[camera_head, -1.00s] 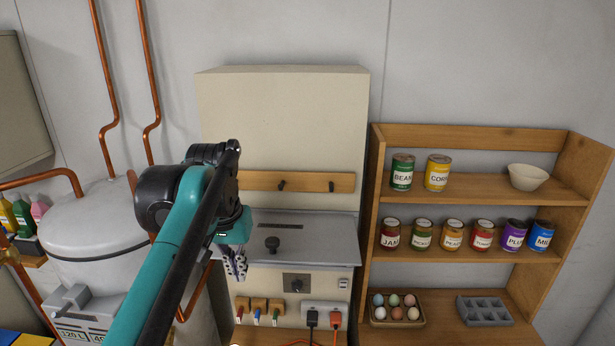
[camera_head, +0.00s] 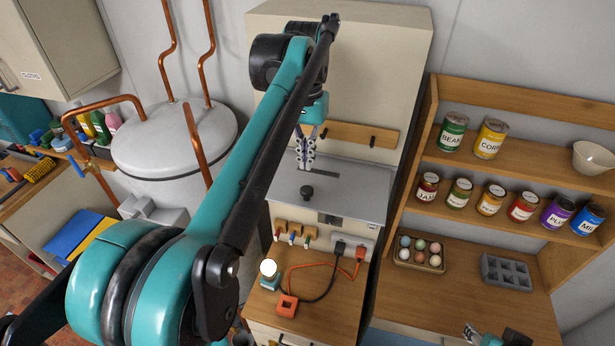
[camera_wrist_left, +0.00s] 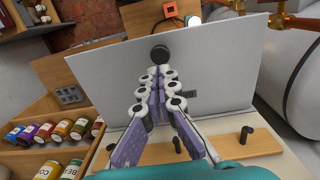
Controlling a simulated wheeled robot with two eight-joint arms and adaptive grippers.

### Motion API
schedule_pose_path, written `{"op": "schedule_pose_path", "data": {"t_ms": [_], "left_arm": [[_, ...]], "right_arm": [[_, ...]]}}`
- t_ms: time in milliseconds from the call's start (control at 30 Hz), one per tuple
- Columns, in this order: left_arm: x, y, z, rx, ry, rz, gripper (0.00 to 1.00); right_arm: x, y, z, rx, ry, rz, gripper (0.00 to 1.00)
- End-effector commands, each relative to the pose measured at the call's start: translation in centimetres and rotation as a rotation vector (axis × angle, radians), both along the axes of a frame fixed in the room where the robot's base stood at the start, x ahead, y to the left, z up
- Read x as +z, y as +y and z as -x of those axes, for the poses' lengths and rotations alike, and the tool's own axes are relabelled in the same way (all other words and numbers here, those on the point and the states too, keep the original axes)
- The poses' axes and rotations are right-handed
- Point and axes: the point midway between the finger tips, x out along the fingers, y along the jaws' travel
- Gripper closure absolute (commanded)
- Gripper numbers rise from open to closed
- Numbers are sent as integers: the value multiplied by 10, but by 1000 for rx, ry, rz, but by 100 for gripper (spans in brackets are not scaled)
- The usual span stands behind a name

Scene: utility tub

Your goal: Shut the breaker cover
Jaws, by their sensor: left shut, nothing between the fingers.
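The breaker cover (camera_head: 345,194) is a flat grey panel with a black knob (camera_head: 307,192). It juts out from the front of the beige cabinet (camera_head: 375,60), above the switches and sockets. My left gripper (camera_head: 305,168) is shut and empty, over the cover and just behind the knob. In the left wrist view the cover (camera_wrist_left: 220,65) lies beneath the closed fingertips (camera_wrist_left: 157,72), with the knob (camera_wrist_left: 160,53) just beyond them. I cannot tell whether the fingertips touch the cover. My right gripper (camera_head: 472,332) shows only partly at the bottom edge, its jaws unclear.
A wooden rail with pegs (camera_head: 362,136) is fixed on the cabinet behind the cover. Wooden shelves (camera_head: 520,105) with cans stand at the right. A white tank (camera_head: 170,140) with copper pipes stands at the left. Cables lie on the wooden counter (camera_head: 335,318) below.

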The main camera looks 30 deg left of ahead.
Motion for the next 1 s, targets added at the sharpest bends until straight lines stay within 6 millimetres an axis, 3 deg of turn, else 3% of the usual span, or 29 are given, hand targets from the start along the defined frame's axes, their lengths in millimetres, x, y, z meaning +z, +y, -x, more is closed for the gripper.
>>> {"op": "schedule_pose_path", "data": {"t_ms": [200,400,1000], "left_arm": [[-40,-1,1,0,0,0,100],[-60,-2,2,0,0,0,100],[-69,-3,5,-1,-19,-5,100]], "right_arm": [[6,0,0,0,0,0,60],[9,0,0,0,0,0,60],[6,0,0,0,0,0,60]]}}
